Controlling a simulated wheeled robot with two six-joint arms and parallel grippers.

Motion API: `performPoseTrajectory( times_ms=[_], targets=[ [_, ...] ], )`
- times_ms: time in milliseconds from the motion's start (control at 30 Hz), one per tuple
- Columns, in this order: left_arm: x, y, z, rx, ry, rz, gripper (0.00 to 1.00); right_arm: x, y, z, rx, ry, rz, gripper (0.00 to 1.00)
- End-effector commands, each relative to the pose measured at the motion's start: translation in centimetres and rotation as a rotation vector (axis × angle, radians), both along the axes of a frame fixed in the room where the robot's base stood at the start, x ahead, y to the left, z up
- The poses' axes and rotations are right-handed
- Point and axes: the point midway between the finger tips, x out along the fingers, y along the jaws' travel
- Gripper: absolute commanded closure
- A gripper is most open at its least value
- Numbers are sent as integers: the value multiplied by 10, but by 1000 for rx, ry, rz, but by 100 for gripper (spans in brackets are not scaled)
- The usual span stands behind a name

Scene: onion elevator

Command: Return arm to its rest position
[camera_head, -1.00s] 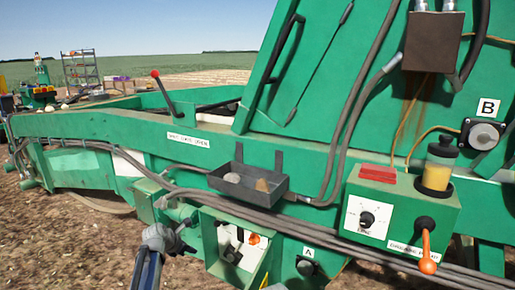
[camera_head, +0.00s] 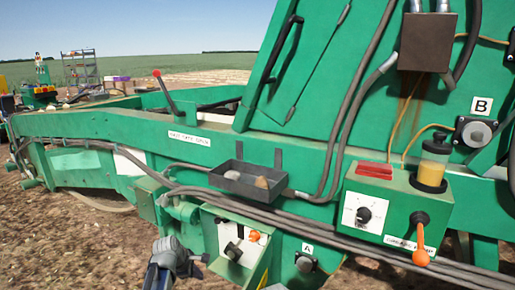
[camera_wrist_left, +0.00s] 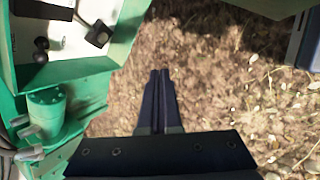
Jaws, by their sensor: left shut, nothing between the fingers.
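My left gripper (camera_head: 197,263) is low at the bottom of the head view, below and left of an open green control box (camera_head: 242,235). In the left wrist view its two black fingers (camera_wrist_left: 160,75) lie together, shut and empty. They hang over bare brown soil (camera_wrist_left: 220,80) and stand apart from the green machine at the left of that view. My right gripper is in neither view.
The box holds switches and an orange knob (camera_head: 254,236). A grey tray (camera_head: 247,180) with small lumps hangs above it. An orange-handled lever (camera_head: 420,257) and dial (camera_head: 364,215) sit right. Hoses cross behind the box. Soil lies open at lower left.

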Motion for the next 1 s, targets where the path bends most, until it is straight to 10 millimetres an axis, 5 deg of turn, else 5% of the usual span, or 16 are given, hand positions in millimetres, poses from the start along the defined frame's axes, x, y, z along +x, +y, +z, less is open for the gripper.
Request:
performPoseTrajectory(
  times_ms=[300, 700, 1000],
  targets=[
    [-113, -28, -19, 384, 35, -832, 100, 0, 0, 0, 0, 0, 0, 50],
    [-197, -32, -25, 580, 84, -1556, 100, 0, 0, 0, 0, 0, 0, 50],
    [-221, -92, 40, 595, 122, -1752, 100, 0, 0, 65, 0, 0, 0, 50]
  ],
)
